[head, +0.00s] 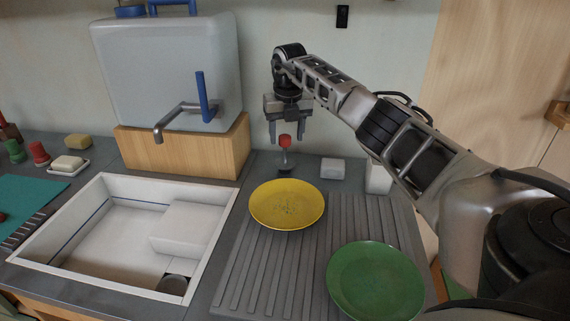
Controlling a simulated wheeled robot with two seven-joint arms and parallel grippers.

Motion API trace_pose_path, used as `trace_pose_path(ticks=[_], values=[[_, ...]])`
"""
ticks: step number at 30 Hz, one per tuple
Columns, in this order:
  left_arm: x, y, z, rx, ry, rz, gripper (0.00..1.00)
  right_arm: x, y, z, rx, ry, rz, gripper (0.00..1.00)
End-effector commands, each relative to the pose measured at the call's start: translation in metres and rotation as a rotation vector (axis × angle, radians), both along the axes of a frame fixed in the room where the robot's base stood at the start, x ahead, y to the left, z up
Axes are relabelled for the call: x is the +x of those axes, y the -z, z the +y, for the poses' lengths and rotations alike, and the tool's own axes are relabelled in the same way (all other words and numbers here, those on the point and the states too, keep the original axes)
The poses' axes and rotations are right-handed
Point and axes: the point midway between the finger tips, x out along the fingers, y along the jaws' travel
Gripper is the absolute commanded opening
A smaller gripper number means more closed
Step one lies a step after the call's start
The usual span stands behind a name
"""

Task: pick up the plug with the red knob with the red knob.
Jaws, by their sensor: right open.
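The plug with the red knob (285,142) stands upright on the grey counter behind the yellow plate. Its knob is red and its lower part is dark grey. My right gripper (287,135) points down directly over it. Its two fingers are open, one on each side of the red knob, with gaps visible. Whether a finger touches the knob cannot be told. My left gripper is not in the head view.
A yellow plate (287,204) sits just in front of the plug, and a green plate (375,283) sits nearer on the ribbed drainer (262,265). A white sink (120,262) and a tank with tap (178,120) are left. A small white block (333,168) stands right of the plug.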

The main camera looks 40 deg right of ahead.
Motion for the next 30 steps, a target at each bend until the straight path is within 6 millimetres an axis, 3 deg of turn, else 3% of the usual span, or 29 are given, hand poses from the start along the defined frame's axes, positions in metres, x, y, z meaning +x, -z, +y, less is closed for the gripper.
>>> trace_pose_path(ticks=[9,17,23,30], values=[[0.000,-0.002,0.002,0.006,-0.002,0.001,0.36,0.006,0.042,0.001,0.001,0.001,0.003,0.54],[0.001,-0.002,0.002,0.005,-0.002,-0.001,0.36,0.006,0.044,0.000,0.000,0.001,0.001,0.54],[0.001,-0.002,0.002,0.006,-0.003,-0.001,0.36,0.006,0.043,0.000,0.000,0.001,0.001,0.00],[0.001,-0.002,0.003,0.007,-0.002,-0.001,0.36,0.006,0.043,0.000,0.000,0.001,0.000,0.00]])
